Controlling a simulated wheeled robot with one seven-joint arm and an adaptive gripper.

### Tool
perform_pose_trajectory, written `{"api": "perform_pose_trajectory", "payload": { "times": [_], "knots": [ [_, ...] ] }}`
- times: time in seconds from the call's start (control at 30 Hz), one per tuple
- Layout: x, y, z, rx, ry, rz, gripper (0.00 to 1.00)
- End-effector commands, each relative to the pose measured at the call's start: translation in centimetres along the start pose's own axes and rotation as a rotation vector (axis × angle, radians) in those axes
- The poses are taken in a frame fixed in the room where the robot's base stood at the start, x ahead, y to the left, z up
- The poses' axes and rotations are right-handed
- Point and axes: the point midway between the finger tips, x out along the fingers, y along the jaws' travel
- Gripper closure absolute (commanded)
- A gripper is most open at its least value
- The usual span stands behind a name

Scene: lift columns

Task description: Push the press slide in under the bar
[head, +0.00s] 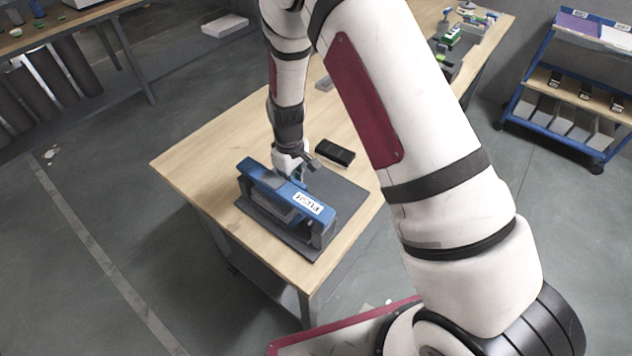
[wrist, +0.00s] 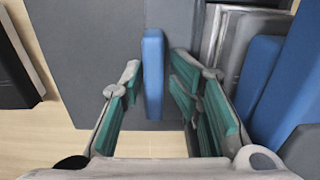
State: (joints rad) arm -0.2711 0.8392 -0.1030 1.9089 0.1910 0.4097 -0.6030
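The press stands on a dark mat (head: 346,197) on the wooden table, its blue bar (head: 270,184) carrying a PUSH label (head: 308,203). In the wrist view the blue bar (wrist: 262,88) is at the right. A grey metallic part (wrist: 233,45), seemingly the slide, lies beside it; its extent under the bar is hidden. An upright blue plate (wrist: 153,75), perhaps the slide's handle, is between my fingers. My gripper (wrist: 156,65) is open around this plate, with gaps on both sides. In the head view my gripper (head: 299,179) is low behind the bar, partly hidden.
A black box (head: 335,153) lies on the table behind the press; a dark object shows at the wrist view's left edge (wrist: 18,70). The table's left part (head: 195,165) is bare. A blue shelf rack (head: 575,90) stands at the right.

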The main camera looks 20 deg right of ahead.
Motion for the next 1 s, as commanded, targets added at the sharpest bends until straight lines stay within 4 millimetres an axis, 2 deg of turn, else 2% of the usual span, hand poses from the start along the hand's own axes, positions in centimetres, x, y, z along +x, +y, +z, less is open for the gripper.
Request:
{"api": "perform_pose_trajectory", "payload": {
  "times": [0.1,0.6,0.77,1.0],
  "knots": [
    [-1.4,0.0,-0.1,0.001,0.005,0.002,0.72],
    [-5.6,0.0,-0.1,0.001,0.008,0.002,0.72],
    [-6.3,0.0,-0.1,0.001,0.007,0.002,0.72],
    [-6.4,0.0,-0.2,0.001,0.007,0.002,0.72]
  ]
}}
